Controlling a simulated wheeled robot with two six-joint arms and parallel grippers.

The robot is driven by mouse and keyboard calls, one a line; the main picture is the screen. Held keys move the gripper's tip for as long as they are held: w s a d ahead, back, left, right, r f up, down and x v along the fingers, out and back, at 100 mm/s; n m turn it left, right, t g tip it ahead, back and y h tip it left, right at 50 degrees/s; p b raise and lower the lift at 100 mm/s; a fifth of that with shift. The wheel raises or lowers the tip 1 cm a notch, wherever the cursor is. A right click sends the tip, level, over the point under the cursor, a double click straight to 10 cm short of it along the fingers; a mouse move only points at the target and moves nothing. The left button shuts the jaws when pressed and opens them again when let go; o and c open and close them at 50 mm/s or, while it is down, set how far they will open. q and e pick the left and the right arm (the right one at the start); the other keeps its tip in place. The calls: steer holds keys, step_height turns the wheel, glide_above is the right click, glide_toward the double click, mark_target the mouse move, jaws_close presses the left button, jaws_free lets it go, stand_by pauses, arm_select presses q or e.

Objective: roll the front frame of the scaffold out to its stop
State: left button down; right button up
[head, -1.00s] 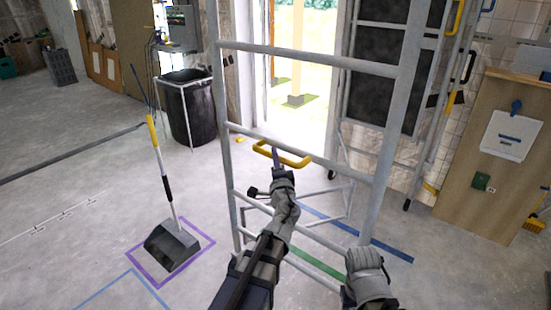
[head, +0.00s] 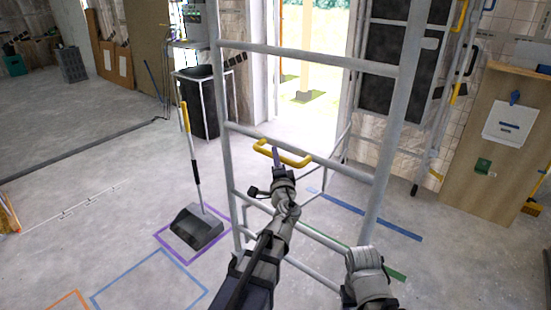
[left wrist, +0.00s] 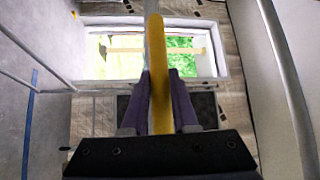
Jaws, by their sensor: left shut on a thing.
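The scaffold's front frame (head: 225,142) is an upright grey tube frame with several rungs, standing in front of me. A yellow handle (head: 296,161) sits on its middle rung. My left gripper (head: 277,160) is shut on this handle. In the left wrist view the yellow handle (left wrist: 159,60) passes between the dark fingers of the left gripper (left wrist: 158,100). Thinner grey tubes run back from the frame. Its lower right foot is hidden behind my right arm, whose gripper does not show.
A blue tape strip (head: 372,216) and a green strip (head: 392,272) lie on the floor by the frame. A long-handled dustpan (head: 196,228) stands left of it in a purple taped square. A black bin (head: 199,108) stands behind.

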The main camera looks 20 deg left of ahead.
arm_select(q)
steer(key=shift+s, duration=0.25)
steer(key=c, duration=0.9)
jaws_free()
steer(key=shift+a, duration=0.1)
steer(key=shift+o, duration=1.1)
arm_select(e)
steer(key=shift+s, duration=0.1)
arm_select(q)
steer(key=b+v, duration=0.1)
steer(key=v, duration=0.6)
steer(key=shift+s+d, duration=0.25)
steer(key=shift+s, duration=0.05)
arm_select(e)
steer(key=shift+s+d+f, duration=0.55)
steer(key=shift+s+f, duration=0.05)
steer(key=shift+s, duration=0.1)
